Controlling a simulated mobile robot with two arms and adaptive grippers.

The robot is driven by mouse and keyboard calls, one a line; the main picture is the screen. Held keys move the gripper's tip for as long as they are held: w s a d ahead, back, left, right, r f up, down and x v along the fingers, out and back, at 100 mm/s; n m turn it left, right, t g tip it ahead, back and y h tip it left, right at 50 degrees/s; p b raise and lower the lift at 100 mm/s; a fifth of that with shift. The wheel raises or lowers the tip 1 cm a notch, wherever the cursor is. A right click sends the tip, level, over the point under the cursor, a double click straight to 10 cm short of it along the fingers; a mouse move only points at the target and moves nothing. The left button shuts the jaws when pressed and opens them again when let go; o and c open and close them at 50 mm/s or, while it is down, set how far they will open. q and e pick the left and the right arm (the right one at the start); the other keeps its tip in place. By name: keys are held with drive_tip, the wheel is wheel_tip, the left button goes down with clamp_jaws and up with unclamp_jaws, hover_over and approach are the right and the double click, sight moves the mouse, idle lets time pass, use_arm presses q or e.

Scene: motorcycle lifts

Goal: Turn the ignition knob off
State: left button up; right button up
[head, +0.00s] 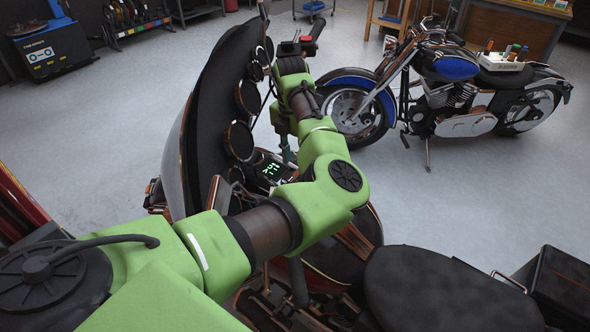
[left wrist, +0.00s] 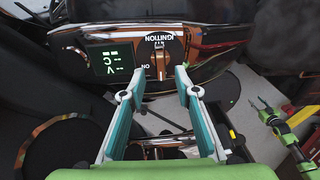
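The ignition knob (left wrist: 161,62) is an orange-brown handle on a dark round dial, under the word IGNITION in the left wrist view. Its handle stands about upright in that picture, and an ON mark is to its left. My left gripper (left wrist: 156,84) is open, with one teal finger on each side below the knob, apart from it and empty between. In the head view my left gripper (head: 287,154) is at the motorcycle's dash; the arm hides the knob there. A small green arm at the right of the left wrist view seems to be my right one; its gripper (left wrist: 260,106) is too small to read.
A lit green display (left wrist: 110,60) is left of the knob; it also shows in the head view (head: 272,170). The windscreen (head: 212,105) and round gauges are close beside my left arm. A blue motorcycle (head: 455,85) stands beyond, with clear floor around it.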

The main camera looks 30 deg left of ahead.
sight(294, 176)
use_arm(q)
wheel_tip(294, 176, up, 6)
drive_tip(key=shift+s, duration=0.15)
idle(0.6)
